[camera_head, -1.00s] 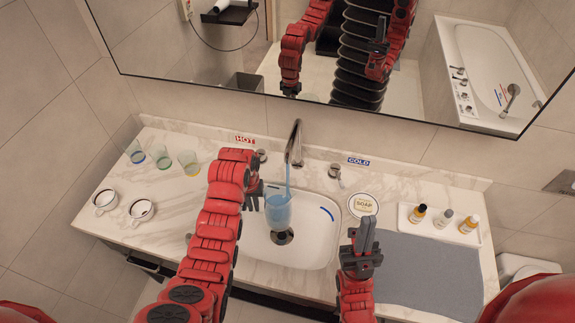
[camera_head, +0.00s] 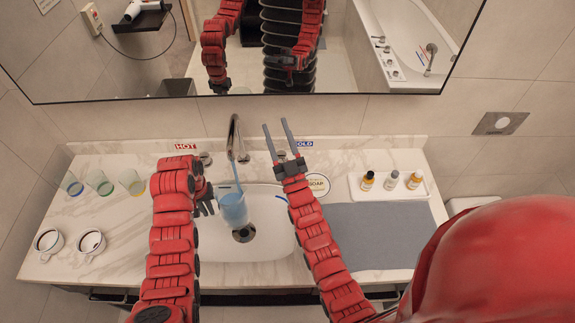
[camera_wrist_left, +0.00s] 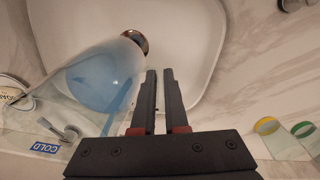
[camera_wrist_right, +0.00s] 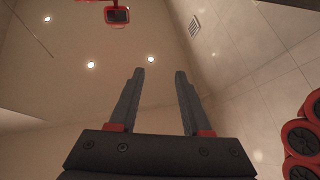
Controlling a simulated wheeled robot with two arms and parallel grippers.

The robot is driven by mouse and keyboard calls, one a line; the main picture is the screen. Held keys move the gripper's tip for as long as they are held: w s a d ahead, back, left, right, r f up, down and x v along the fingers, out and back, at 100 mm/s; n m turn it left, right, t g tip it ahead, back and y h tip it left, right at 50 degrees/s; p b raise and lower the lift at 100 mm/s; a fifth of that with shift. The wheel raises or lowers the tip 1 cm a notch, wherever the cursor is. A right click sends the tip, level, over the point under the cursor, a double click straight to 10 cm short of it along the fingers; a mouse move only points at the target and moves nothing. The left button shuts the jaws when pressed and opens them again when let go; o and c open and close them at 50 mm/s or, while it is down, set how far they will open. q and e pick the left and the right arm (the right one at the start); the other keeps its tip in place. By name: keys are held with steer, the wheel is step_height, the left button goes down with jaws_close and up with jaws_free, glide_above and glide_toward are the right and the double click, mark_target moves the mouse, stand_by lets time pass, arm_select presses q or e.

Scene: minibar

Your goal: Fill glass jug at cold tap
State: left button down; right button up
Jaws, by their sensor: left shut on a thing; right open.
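The glass jug (camera_head: 234,213) hangs over the sink, under the spout (camera_head: 233,138), with a blue stream running into it. Blue water fills much of the jug; I cannot tell the exact level. My left gripper (camera_head: 207,204) is shut on the jug from its left side; the jug also shows in the left wrist view (camera_wrist_left: 104,78). My right gripper (camera_head: 276,124) is open and empty, fingers up, in front of the COLD label (camera_head: 304,144). It mostly hides the cold tap handle in the head view; the handle shows in the left wrist view (camera_wrist_left: 68,131).
The sink (camera_head: 268,240) has its drain below the jug. The soap dish (camera_head: 318,184), a tray (camera_head: 424,187) with small bottles and a grey mat (camera_head: 378,236) lie right. Several glasses (camera_head: 100,182) and white cups (camera_head: 91,242) stand left. The mirror (camera_head: 350,75) hangs behind.

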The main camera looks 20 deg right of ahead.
steer(key=w+d+f+g+h, duration=0.2)
steer(key=w+d+f+g, duration=0.1)
steer(key=w+f+g, duration=0.85)
steer(key=s+d+f+g+h, duration=0.1)
steer(key=s+d+f+g, duration=0.1)
steer(key=s+f+g, duration=0.5)
steer(key=shift+m+g, duration=0.3)
steer(key=shift+g, duration=0.45)
steer(key=shift+w+x, duration=0.15)
steer(key=shift+x, duration=3.3)
steer(key=shift+w+x, duration=0.2)
steer(key=shift+x, duration=3.25)
steer(key=shift+d, duration=0.2)
jaws_close()
